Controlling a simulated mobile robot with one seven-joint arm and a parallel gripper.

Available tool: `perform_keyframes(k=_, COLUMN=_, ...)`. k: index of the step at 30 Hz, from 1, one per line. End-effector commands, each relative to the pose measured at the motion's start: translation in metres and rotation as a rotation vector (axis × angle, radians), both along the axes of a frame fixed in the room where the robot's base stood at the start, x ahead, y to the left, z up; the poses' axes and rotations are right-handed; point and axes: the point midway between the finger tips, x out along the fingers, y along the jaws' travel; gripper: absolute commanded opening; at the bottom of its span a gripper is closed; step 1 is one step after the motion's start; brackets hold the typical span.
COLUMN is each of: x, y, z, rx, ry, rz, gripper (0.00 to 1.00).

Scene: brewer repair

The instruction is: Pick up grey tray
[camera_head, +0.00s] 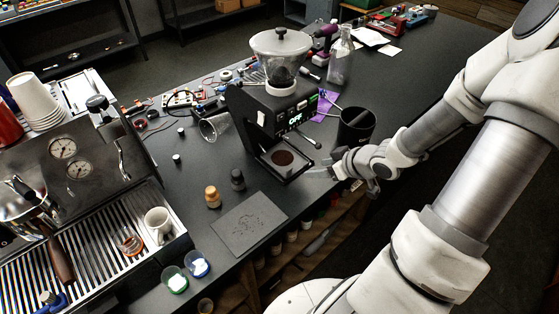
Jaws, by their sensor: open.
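A flat, dark grey square piece (236,237) with small marks on its top lies near the front edge of the dark counter. I cannot tell if it is a tray or a mat. The grinder (258,125) stands behind it, with a dark tray-like base (297,176) that has a round brown patch (282,157) on it. My gripper (318,172) is open just right of this base, close to its front right corner. It looks empty. I cannot tell if its fingertips touch the base.
A black canister (356,127) stands close behind my gripper. A glass flask (340,62) is farther back. A small orange bottle (212,196) and a dark one (238,180) stand left of the grinder base. An espresso machine (75,165) fills the left side.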

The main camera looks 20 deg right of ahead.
Motion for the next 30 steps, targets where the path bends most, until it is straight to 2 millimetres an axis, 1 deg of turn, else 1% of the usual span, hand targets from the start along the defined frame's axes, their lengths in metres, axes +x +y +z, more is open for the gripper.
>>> perform_keyframes(k=2, x=0.002, y=0.001, z=-0.004, rx=0.006, ry=-0.005, rz=0.004, gripper=0.65)
perform_keyframes(k=5, x=0.012, y=0.006, z=-0.016, rx=0.007, ry=-0.007, rz=0.008, gripper=0.65)
perform_keyframes(k=9, x=0.032, y=0.015, z=-0.039, rx=0.007, ry=-0.005, rz=0.008, gripper=0.65)
perform_keyframes(k=18, x=0.068, y=0.029, z=-0.075, rx=0.006, ry=-0.004, rz=0.006, gripper=0.65)
perform_keyframes(k=21, x=0.075, y=0.031, z=-0.082, rx=0.005, ry=-0.004, rz=0.004, gripper=0.65)
perform_keyframes(k=26, x=0.081, y=0.033, z=-0.087, rx=0.005, ry=-0.004, rz=0.003, gripper=0.65)
perform_keyframes(k=30, x=0.091, y=0.036, z=-0.098, rx=0.005, ry=-0.003, rz=0.005, gripper=0.65)
